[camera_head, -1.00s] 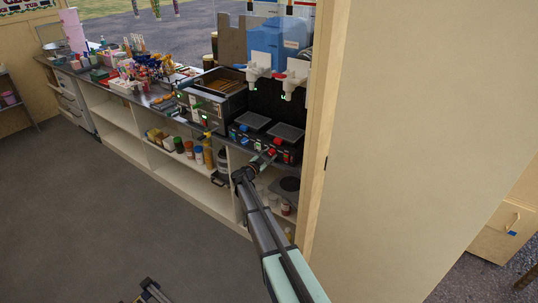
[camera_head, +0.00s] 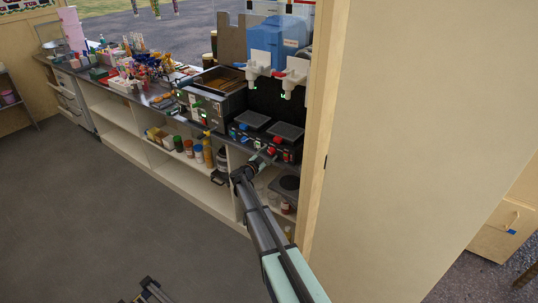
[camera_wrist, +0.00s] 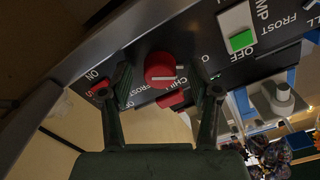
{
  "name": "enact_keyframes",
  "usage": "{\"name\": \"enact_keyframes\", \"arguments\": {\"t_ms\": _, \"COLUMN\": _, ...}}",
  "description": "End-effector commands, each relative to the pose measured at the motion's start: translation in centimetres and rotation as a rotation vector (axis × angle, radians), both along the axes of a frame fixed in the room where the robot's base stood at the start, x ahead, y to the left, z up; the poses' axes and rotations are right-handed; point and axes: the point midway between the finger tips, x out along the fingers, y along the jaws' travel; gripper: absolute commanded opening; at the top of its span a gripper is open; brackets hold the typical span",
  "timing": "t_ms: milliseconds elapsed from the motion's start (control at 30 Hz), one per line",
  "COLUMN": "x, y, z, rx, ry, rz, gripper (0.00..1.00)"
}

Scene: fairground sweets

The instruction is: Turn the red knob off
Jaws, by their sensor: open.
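The red knob (camera_wrist: 160,70) is round, with a white line across its face, on a dark panel lettered ON, OFF, CHILL and FROST. My gripper (camera_wrist: 163,84) is open in the wrist view, one finger on each side of the knob. I cannot tell whether either finger touches it. In the head view my gripper (camera_head: 265,156) is at the front of the black drinks machine (camera_head: 262,142) on the counter. Red parts show there, but the gripper partly hides the panel, so which one is this knob is unclear.
Smaller red controls (camera_wrist: 170,99) and a green-lit switch (camera_wrist: 242,40) sit close to the knob on the panel. White dispensing taps (camera_head: 294,77) hang above the machine. A wall post (camera_head: 322,130) stands just right. Open shelves with bottles (camera_head: 208,155) lie below.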

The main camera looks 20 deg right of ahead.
Motion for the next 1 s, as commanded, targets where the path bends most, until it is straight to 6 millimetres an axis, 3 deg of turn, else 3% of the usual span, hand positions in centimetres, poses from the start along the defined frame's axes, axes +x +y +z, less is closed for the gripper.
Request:
{"name": "enact_keyframes", "arguments": {"t_ms": 533, "x": -5.0, "y": 8.0, "z": 0.0, "rx": 0.000, "ry": 0.001, "rz": 0.001, "gripper": 0.62}}
{"name": "enact_keyframes", "arguments": {"t_ms": 733, "x": -5.8, "y": 9.5, "z": 0.0, "rx": -0.001, "ry": 0.001, "rz": 0.001, "gripper": 0.62}}
{"name": "enact_keyframes", "arguments": {"t_ms": 1000, "x": -5.9, "y": 9.7, "z": 0.0, "rx": -0.001, "ry": 0.001, "rz": 0.000, "gripper": 0.62}}
